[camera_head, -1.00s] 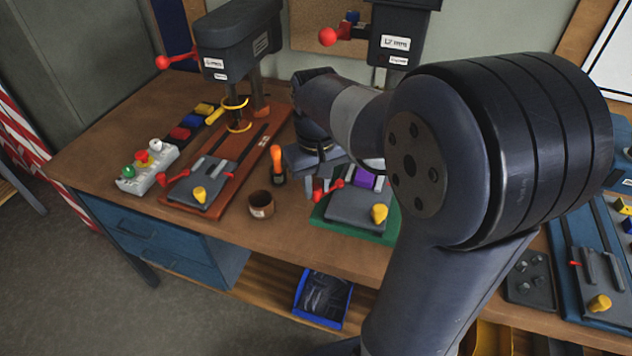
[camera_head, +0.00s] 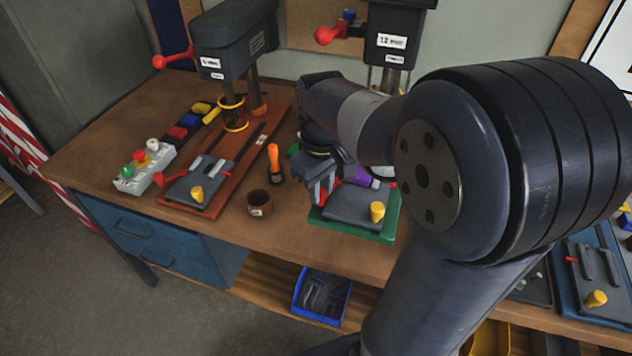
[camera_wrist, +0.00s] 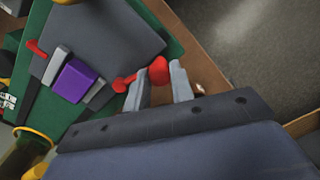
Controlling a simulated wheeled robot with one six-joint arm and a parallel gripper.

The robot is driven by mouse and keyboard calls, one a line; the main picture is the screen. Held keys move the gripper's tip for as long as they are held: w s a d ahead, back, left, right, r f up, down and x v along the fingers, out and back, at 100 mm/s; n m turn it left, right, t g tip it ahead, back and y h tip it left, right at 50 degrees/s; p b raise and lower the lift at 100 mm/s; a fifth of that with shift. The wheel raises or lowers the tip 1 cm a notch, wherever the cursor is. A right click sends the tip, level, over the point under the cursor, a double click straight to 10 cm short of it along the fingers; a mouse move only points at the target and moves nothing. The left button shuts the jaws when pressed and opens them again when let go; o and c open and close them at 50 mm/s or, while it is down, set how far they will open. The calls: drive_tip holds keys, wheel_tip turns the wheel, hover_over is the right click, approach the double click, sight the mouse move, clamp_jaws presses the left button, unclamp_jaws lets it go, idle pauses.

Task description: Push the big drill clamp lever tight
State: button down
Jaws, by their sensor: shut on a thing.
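The clamp's red lever (camera_wrist: 126,82) sticks out from the side of a grey vise plate (camera_wrist: 105,35) on a green base (camera_wrist: 172,46). My gripper (camera_wrist: 160,70) has one finger on each side of the lever's red ball end and is shut on it. A purple block (camera_wrist: 74,82) sits between grey jaws of the vise. In the head view my gripper (camera_head: 318,190) is at the left edge of the green base (camera_head: 345,229) and hides most of the lever. The drill head labelled 12 mm (camera_head: 396,42) stands behind.
A smaller drill (camera_head: 228,50) with a brown base (camera_head: 222,200) and its own red-levered vise stands left. A yellow knob (camera_head: 377,211) stands on the vise's front.

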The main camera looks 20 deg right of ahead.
drive_tip(key=shift+s+d+n, duration=0.4)
drive_tip(key=shift+d+n, duration=0.15)
drive_tip(key=shift+n, duration=0.6)
drive_tip(key=shift+s+d+n, duration=0.4)
drive_tip(key=shift+d+n, duration=0.1)
drive_tip(key=shift+n, duration=0.65)
drive_tip(key=c, duration=1.2)
unclamp_jaws()
drive_tip(key=shift+r, duration=0.15)
wheel_tip(320, 180, up, 11)
drive_tip(key=shift+f, duration=0.2)
